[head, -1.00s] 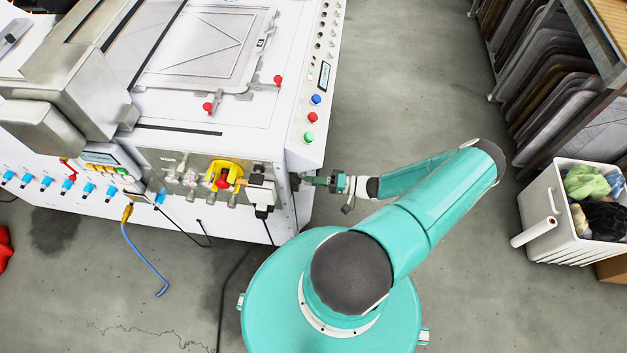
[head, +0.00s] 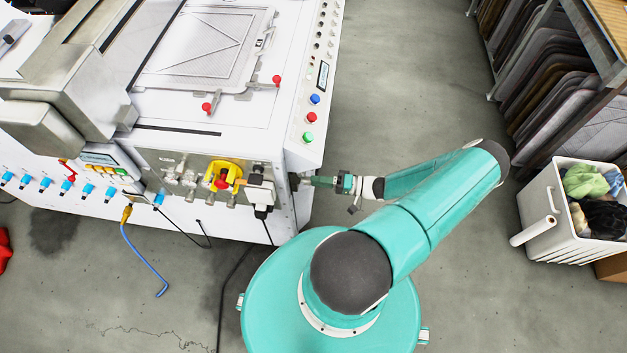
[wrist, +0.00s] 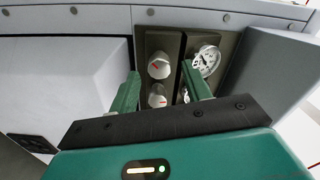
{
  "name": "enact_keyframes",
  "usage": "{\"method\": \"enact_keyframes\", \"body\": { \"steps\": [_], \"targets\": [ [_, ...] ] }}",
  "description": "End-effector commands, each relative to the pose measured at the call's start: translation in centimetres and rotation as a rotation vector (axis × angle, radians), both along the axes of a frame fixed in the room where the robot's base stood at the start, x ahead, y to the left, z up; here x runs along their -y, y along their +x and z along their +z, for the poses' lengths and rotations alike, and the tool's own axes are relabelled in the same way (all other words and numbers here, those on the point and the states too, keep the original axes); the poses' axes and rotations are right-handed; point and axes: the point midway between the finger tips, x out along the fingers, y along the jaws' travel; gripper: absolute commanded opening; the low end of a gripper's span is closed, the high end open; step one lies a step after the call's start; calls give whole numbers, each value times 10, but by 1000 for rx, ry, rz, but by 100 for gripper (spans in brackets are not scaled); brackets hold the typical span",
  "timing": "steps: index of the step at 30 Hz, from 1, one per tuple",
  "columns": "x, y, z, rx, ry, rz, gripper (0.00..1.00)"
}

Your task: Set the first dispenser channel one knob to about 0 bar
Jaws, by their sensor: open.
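No labels are readable, so I cannot tell which knob is channel one. My gripper (wrist: 161,78) is open and empty, its green fingers on either side of the upper knob in the picture; contact cannot be told. In the head view my gripper (head: 306,181) is at the machine's right side, and the knobs are hidden there.
A yellow-and-red switch (head: 222,176) and a plugged white connector (head: 261,196) are on the machine's front near my gripper. Grey-white housings flank the recessed panel. A white bin of cloths (head: 548,225) stands at the right. The floor between is free.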

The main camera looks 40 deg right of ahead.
Motion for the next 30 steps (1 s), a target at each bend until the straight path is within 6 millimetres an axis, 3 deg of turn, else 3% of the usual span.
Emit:
{"method": "enact_keyframes", "body": {
  "steps": [9, 15, 30],
  "targets": [
    [44, -56, -1, -2, -3, -3, 48],
    [64, -83, -1, -1, -2, -2, 48],
    [70, -92, 0, 0, 0, 0, 48]
  ]
}}
